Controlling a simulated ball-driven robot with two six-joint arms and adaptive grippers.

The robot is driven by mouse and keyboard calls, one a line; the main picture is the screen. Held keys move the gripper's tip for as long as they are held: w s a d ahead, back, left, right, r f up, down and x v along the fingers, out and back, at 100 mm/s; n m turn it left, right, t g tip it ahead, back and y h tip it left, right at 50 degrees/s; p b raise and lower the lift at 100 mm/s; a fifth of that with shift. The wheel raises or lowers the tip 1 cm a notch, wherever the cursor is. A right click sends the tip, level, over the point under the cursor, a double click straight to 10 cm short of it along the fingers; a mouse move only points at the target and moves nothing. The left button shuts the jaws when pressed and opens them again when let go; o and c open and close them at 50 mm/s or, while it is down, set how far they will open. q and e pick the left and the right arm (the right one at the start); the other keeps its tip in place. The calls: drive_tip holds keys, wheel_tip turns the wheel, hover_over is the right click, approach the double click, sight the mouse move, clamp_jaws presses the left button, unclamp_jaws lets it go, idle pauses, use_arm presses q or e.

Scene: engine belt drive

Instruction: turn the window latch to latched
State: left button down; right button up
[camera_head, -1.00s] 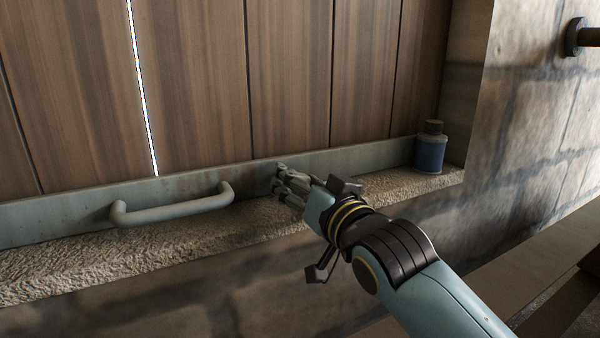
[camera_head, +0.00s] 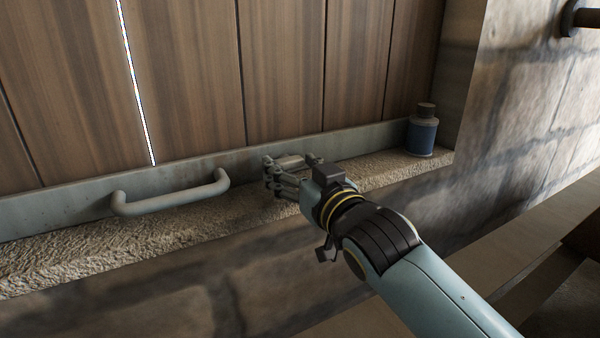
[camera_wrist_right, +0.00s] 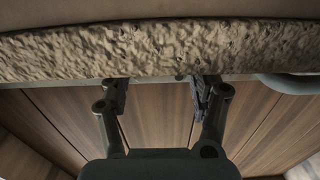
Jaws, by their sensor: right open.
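My right gripper (camera_head: 268,175) is open and empty over the stone sill, close to the metal rail at the bottom of the wooden window panel. It also shows in the right wrist view (camera_wrist_right: 158,90), with its two fingers apart and pointing towards the sill and rail. A grey bar handle (camera_head: 172,195) is fixed to the rail, left of the gripper and apart from it. Part of this handle shows at the right of the right wrist view (camera_wrist_right: 288,84). I cannot make out a separate window latch. My left gripper is out of view.
The rough stone sill (camera_head: 130,245) runs below the metal rail (camera_head: 60,208). A dark blue bottle (camera_head: 422,132) with a cap stands at the sill's right end. A dark pipe fitting (camera_head: 572,18) sticks out of the wall at the upper right.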

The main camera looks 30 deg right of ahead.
drive_tip(key=s, duration=1.1)
drive_tip(key=shift+s+a, duration=0.35)
drive_tip(key=shift+s, duration=0.05)
drive_tip(key=shift+r, duration=0.1)
